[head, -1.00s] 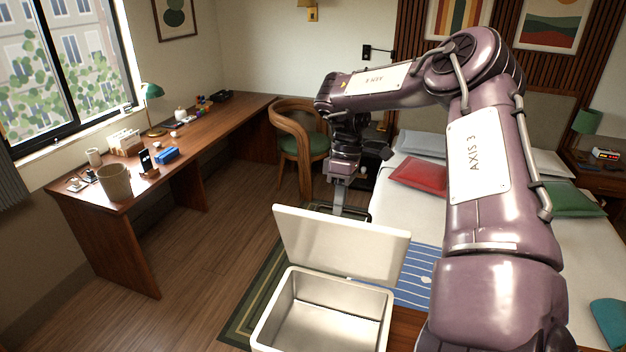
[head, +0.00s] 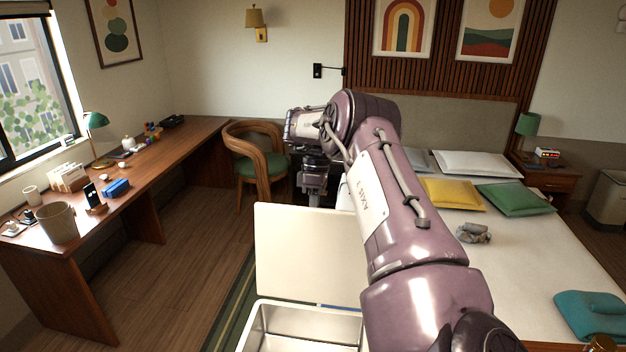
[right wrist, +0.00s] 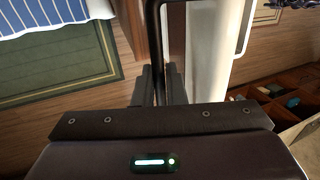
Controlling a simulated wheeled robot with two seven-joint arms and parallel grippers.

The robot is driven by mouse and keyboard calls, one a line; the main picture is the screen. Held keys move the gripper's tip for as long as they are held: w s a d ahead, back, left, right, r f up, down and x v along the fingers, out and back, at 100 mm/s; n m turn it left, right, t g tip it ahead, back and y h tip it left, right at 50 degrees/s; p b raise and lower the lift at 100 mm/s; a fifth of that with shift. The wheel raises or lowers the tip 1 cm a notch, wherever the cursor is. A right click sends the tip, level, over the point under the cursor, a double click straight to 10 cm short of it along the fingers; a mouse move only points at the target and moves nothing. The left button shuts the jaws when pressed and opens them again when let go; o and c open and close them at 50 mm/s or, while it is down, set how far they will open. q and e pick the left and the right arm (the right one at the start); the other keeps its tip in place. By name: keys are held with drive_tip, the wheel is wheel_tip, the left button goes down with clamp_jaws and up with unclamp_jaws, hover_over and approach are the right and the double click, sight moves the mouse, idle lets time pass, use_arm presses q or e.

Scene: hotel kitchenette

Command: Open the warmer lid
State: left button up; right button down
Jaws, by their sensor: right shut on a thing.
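The warmer (head: 252,333) is a pale box at the bottom of the head view, its front cut off by the picture edge. Its cream lid (head: 305,250) stands up at the back, so the opening shows. My right arm reaches over from the right, and the right gripper is largely hidden behind the lid in the head view. In the right wrist view my right gripper (right wrist: 159,88) is shut on a dark bar, the lid's handle (right wrist: 154,35), beside a pale panel. My left gripper is in neither view.
A bed (head: 535,265) with pillows lies to the right, and a desk (head: 170,165) with small items runs along the left wall. A wooden chair (head: 250,165) stands behind the lid. Wooden floor (head: 190,270) between the desk and warmer is clear.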

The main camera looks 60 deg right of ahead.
drive_tip(key=shift+s+d+f, duration=0.1)
drive_tip(key=shift+s+f, duration=0.15)
drive_tip(key=shift+f, duration=0.2)
drive_tip(key=c, duration=1.8)
unclamp_jaws()
drive_tip(key=shift+c, duration=0.2)
drive_tip(key=shift+o, duration=1.2)
drive_tip(key=shift+w+d+f, duration=0.15)
drive_tip(key=shift+d, duration=0.1)
drive_tip(key=shift+o, duration=0.5)
drive_tip(key=shift+w+d+f, duration=0.1)
drive_tip(key=shift+w+d, duration=0.05)
drive_tip(key=shift+d, duration=0.15)
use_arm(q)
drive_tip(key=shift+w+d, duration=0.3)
use_arm(e)
drive_tip(key=shift+w+a+r, duration=0.1)
drive_tip(key=shift+a+r, duration=0.05)
drive_tip(key=shift+r, duration=0.1)
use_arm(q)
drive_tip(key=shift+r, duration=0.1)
use_arm(e)
drive_tip(key=shift+r, duration=0.1)
